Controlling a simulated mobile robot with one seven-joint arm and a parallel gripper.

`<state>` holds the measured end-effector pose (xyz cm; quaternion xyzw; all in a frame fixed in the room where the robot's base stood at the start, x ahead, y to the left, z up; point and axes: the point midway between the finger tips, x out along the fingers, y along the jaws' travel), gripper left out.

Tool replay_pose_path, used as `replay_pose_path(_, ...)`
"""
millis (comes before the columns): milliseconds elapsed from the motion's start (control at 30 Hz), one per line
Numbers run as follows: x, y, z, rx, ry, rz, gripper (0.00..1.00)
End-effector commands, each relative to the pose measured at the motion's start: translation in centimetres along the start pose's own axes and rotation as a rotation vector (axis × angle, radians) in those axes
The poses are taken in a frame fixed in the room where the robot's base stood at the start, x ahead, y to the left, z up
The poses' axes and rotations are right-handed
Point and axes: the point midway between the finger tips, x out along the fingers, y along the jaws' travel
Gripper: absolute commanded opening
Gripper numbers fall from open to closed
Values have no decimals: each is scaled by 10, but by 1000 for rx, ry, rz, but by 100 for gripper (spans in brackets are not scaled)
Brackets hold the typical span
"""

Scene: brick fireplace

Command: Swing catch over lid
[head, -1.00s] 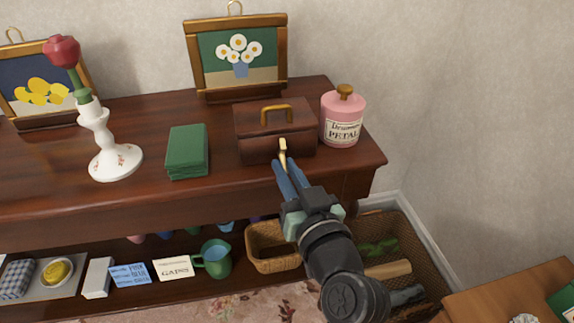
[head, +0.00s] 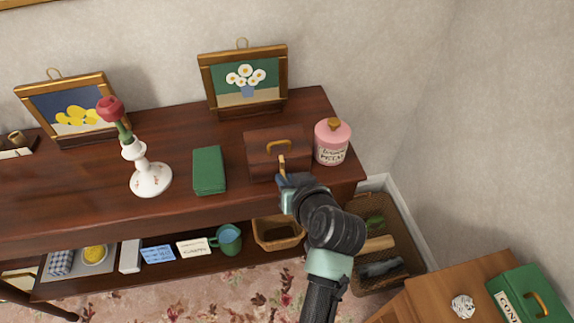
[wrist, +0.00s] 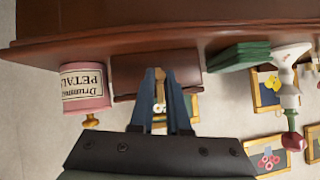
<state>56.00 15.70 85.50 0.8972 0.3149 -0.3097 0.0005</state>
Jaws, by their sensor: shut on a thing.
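A small brown wooden box (head: 262,158) with a brass handle (head: 278,146) on its lid sits on the dark dresser top. Its brass catch (head: 282,164) stands up at the middle of the front, near the lid's front edge. My gripper (head: 283,178) is at the box front, its fingers shut on the catch. In the wrist view the blue fingers (wrist: 160,80) lie either side of the catch (wrist: 160,90), in front of the box (wrist: 128,72). I cannot tell whether the catch touches the lid. My wrist hides part of the box's lower front.
A pink jar (head: 332,145) stands close to the box's right side. A green book (head: 209,171) lies to its left, then a white candlestick (head: 150,180) with a red flower. A framed daisy picture (head: 244,80) stands behind. Below are a basket (head: 278,236) and a green jug (head: 229,241).

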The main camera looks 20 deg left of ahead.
Motion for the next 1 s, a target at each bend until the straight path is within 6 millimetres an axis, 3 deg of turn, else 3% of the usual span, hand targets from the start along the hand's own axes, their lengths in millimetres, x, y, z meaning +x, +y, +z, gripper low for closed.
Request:
replay_pose_path(333,-2,-1,-7,13,-103,15,0)
replay_pose_path(867,0,-1,-6,15,-120,18,0)
replay_pose_path(900,0,-1,-6,15,-120,18,16)
replay_pose_path(1000,0,-1,-6,15,-119,18,34)
